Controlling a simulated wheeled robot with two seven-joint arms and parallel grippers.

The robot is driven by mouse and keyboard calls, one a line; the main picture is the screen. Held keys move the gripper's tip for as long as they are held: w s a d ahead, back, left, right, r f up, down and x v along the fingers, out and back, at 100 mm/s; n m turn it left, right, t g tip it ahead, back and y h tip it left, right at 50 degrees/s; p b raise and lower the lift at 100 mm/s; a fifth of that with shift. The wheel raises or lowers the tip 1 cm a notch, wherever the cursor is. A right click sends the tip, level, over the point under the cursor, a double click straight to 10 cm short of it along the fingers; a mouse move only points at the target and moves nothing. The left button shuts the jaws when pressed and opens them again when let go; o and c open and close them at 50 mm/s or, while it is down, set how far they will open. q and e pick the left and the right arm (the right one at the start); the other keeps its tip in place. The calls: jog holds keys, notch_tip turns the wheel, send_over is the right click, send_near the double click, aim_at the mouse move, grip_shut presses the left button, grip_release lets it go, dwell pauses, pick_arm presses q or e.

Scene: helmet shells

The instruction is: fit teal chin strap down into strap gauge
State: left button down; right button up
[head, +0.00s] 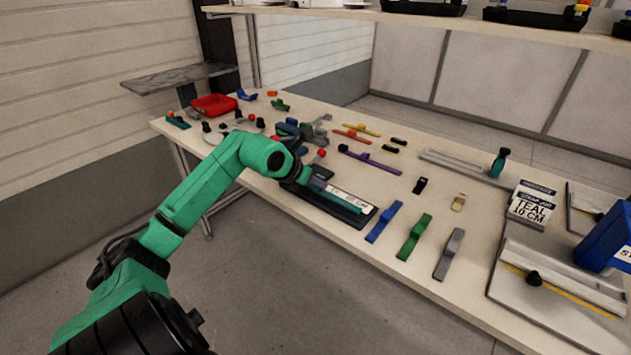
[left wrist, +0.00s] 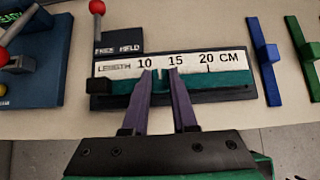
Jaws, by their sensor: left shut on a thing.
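The strap gauge (head: 371,212) is a dark tray with a white length scale, near the table's front edge. It also shows in the left wrist view (left wrist: 104,61), with marks 10, 15, 20 CM and a red-knobbed lever at its left. The teal chin strap (left wrist: 216,82) lies lengthwise along the gauge, just below the scale; it also shows in the head view (head: 337,201). I cannot tell whether it rests fully on the gauge floor. My left gripper (left wrist: 160,72) is shut on the strap's middle, its purple fingers over the scale. My right gripper is out of view.
Blue (head: 384,222), green (head: 414,237) and grey (head: 449,254) straps lie right of the gauge. A sign reading TEAL 10 CM (head: 532,206) stands farther right. A red bin (head: 214,105) and several small parts lie farther back. A shelf (head: 480,27) hangs above the table.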

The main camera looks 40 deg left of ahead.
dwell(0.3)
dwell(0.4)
pick_arm(q)
jog(key=shift+b, duration=0.4)
dwell(0.5)
jog(key=shift+f+b, duration=0.85)
jog(key=shift+b, duration=0.25)
jog(key=c, duration=0.6)
grip_release()
